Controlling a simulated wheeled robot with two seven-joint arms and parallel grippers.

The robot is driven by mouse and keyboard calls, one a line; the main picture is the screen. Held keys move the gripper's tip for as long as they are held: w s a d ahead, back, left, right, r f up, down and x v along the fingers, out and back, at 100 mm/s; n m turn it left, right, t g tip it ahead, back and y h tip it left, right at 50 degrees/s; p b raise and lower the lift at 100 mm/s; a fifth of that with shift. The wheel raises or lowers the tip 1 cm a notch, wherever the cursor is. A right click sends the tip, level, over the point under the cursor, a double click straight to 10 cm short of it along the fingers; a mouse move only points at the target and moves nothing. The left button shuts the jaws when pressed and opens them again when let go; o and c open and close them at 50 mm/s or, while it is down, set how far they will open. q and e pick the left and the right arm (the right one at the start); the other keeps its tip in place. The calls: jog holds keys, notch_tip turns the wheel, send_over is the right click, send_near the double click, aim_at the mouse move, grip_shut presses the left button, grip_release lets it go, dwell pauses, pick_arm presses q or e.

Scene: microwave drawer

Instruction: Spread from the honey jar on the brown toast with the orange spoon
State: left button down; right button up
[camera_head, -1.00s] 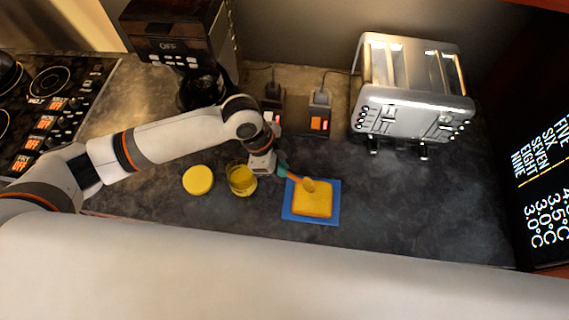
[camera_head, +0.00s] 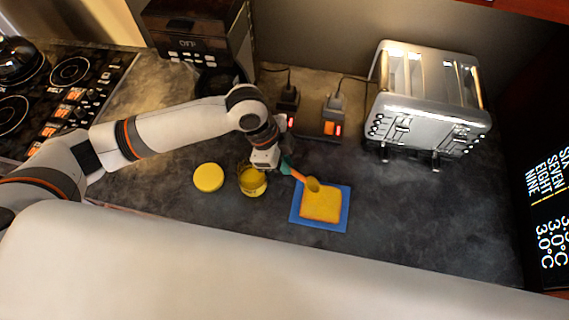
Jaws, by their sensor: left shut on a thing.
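The toast (camera_head: 321,205) lies on a blue board (camera_head: 338,224) on the counter; its top looks yellow and its edge orange-brown. The honey jar (camera_head: 252,181) stands open to the left of the board, with yellow content. My left gripper (camera_head: 280,165) is above the counter between the jar and the toast. It is shut on the spoon (camera_head: 299,175), which has a teal end at the gripper, an orange handle and a yellowish bowl. The bowl is over the toast's upper edge; whether it touches is unclear. My right gripper is not in view.
A round yellow lid (camera_head: 208,177) lies left of the jar. A silver toaster (camera_head: 430,100) stands at the back right, and a coffee machine (camera_head: 198,32) at the back left. A stove (camera_head: 65,90) is at far left. The counter right of the board is clear.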

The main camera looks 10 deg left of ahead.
pick_arm(q)
jog(key=shift+r, duration=2.25)
